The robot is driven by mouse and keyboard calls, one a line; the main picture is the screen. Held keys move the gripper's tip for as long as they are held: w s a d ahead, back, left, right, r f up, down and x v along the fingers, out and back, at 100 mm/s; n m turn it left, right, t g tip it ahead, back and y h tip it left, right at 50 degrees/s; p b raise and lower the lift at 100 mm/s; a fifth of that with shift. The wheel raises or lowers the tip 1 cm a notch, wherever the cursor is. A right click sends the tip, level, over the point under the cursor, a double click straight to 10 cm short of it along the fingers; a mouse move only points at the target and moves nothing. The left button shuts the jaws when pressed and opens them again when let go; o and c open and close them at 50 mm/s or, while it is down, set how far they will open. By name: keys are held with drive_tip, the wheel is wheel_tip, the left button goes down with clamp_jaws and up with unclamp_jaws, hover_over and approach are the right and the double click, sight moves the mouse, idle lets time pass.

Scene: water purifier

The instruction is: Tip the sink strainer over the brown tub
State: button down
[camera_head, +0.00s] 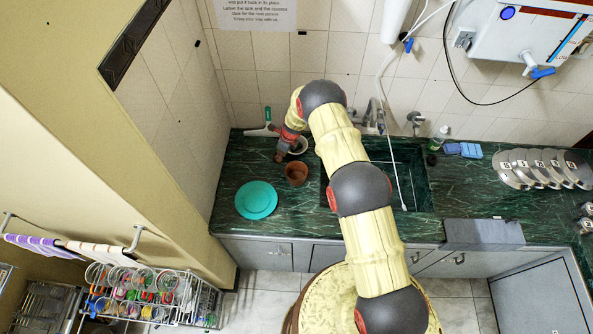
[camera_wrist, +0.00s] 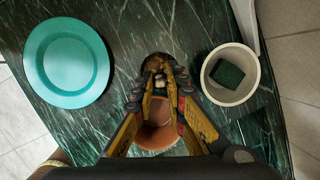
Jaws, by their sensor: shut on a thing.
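My gripper (camera_wrist: 161,82) points down over the counter, shut on a small dark round thing with a pale middle, which appears to be the sink strainer (camera_wrist: 157,62). Its details are partly hidden by the fingers. In the head view my gripper (camera_head: 282,155) is just left of and slightly behind the brown tub (camera_head: 296,174). The brown tub stands upright on the counter; in the wrist view it (camera_wrist: 157,138) shows between and below the fingers, partly covered by them. The strainer is beside the tub's opening in this view; its height is hard to tell.
A turquoise plate (camera_head: 256,200) lies front left on the green counter (camera_head: 235,165). The sink (camera_head: 412,180) is to the right. A tiled wall closes the left side.

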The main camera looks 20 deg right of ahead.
drive_tip(key=shift+s+d+r, duration=0.1)
drive_tip(key=shift+s, duration=0.1)
drive_tip(key=shift+d, duration=0.2)
drive_tip(key=shift+s+d+t+b, duration=0.2)
drive_tip(key=shift+t+b, duration=0.1)
drive_tip(key=shift+b, duration=0.35)
drive_tip(key=shift+s+y+b, duration=0.15)
drive_tip(key=shift+y+b, duration=0.15)
drive_tip(key=shift+b, duration=0.35)
drive_tip(key=shift+d+r+b, duration=0.15)
drive_tip(key=shift+d+b, duration=0.05)
drive_tip(key=shift+b, duration=0.5)
drive_tip(key=s+d+r+t+y+b, duration=0.1)
drive_tip(key=b, duration=0.7)
drive_tip(key=shift+s+b, duration=0.2)
drive_tip(key=shift+b, duration=0.1)
drive_tip(key=s+t+b, duration=0.1)
drive_tip(key=b, duration=0.4)
drive_tip(key=shift+d+y+b, duration=0.3)
drive_tip(key=shift+d, duration=0.1)
